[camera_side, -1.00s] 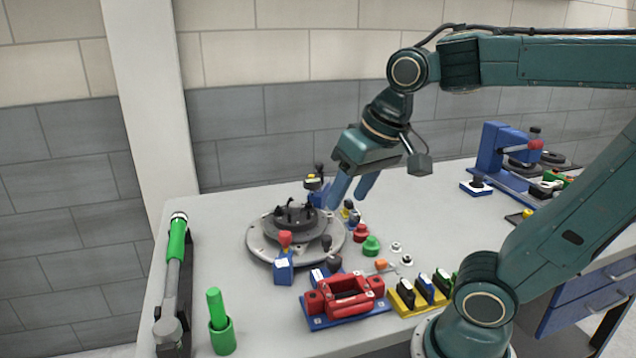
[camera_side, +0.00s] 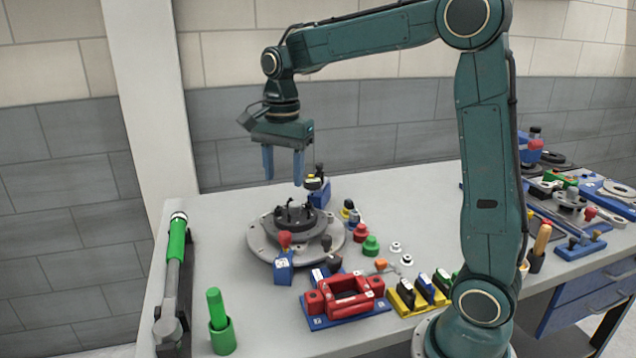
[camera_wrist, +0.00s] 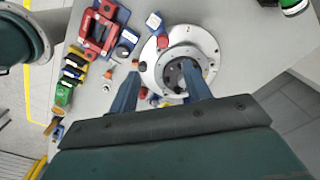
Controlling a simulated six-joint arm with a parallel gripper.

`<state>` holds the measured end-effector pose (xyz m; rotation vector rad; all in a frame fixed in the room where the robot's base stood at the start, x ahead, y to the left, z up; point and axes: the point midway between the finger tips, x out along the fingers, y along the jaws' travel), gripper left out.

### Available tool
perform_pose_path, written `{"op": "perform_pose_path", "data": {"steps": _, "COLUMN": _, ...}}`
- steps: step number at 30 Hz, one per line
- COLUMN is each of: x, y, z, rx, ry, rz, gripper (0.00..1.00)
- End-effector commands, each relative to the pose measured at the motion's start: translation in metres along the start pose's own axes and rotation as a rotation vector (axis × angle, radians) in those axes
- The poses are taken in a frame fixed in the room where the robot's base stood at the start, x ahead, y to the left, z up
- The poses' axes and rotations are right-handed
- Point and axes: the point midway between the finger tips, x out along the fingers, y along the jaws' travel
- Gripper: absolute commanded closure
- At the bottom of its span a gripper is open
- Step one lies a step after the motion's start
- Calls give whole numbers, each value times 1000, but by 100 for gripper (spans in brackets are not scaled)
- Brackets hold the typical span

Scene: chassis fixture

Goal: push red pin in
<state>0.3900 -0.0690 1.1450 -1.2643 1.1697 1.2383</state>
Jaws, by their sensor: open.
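A red-knobbed pin (camera_side: 285,240) stands on a small blue block (camera_side: 284,268) at the near-left edge of the round fixture. In the wrist view the red knob (camera_wrist: 162,41) and blue block (camera_wrist: 153,20) show beyond my fingertips. The round fixture has a grey base plate (camera_side: 259,241) and a dark hub. My gripper (camera_side: 284,180) points down, open and empty, above the far side of the fixture and well clear of the pin. In the wrist view my gripper (camera_wrist: 161,70) has its fingers spread over the fixture. How deep the pin sits is not clear.
Another blue block (camera_side: 319,193) with a black-and-yellow top stands behind the fixture. A dark-knobbed block (camera_side: 333,262), a red frame on a blue base (camera_side: 345,306) and green and red knobs (camera_side: 371,245) crowd its right. A green cup (camera_side: 223,338) stands at front left.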

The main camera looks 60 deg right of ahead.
Motion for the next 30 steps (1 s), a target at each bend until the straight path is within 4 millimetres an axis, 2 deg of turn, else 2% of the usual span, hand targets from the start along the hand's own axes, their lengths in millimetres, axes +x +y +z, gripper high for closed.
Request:
{"op": "perform_pose_path", "data": {"steps": 5, "x": 5, "y": -8, "z": -5, "rx": 60, "ry": -4, "rz": 18, "gripper": 51}}
{"op": "perform_pose_path", "data": {"steps": 17, "x": 14, "y": -7, "z": -5, "rx": 62, "ry": -4, "rz": 19, "gripper": 51}}
{"op": "perform_pose_path", "data": {"steps": 23, "x": 34, "y": -6, "z": -4, "rx": 61, "ry": -4, "rz": 22, "gripper": 51}}
{"op": "perform_pose_path", "data": {"steps": 30, "x": 69, "y": -6, "z": -4, "rx": 60, "ry": -4, "rz": 23, "gripper": 51}}
